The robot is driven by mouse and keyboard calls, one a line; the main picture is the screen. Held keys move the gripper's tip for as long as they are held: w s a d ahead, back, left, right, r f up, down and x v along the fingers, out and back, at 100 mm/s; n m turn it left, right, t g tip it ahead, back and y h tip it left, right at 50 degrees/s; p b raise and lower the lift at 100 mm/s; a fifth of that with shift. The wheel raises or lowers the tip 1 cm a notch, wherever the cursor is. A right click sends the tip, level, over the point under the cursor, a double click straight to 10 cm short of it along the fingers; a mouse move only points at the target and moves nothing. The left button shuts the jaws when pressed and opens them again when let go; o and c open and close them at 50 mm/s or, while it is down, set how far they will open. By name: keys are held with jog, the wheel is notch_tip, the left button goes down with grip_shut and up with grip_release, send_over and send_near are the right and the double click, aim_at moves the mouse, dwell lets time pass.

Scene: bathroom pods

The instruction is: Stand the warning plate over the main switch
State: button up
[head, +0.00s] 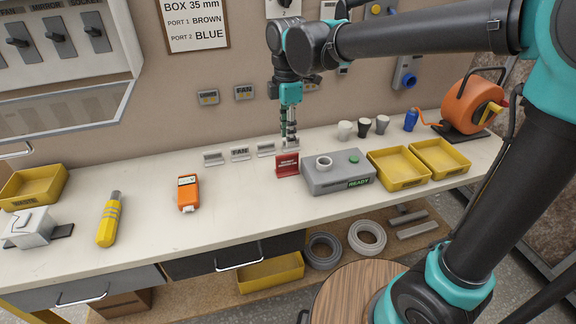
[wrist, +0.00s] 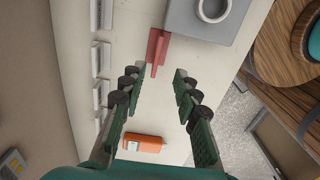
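The red warning plate (head: 287,164) stands upright on the bench, with white lettering on its face. In the wrist view its narrow red top (wrist: 157,47) shows just beyond my fingertips. My gripper (head: 290,143) points down above and just behind the plate in the head view. In the wrist view my gripper (wrist: 147,76) has its fingers well apart, with nothing held between them. A grey box with a dark rotary knob (head: 284,5) is cut off at the top of the head view; I cannot tell whether it is the main switch.
A grey tester box (head: 325,183) stands close right of the plate. Several small label stands, one marked FAN (head: 240,154), line the wall side. An orange tool (head: 188,193) lies left, and yellow trays (head: 398,168) stand right. The bench front between is clear.

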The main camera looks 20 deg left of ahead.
send_over(287, 171)
notch_tip(287, 171, down, 5)
jog(key=shift+d+r, duration=0.1)
jog(key=shift+d, duration=0.05)
jog(key=shift+w+a+f, duration=0.1)
jog(key=shift+w+f, duration=0.05)
jog(key=shift+f, duration=1.25)
jog(key=shift+w+a+f, duration=0.1)
jog(key=shift+f, duration=1.25)
grip_shut()
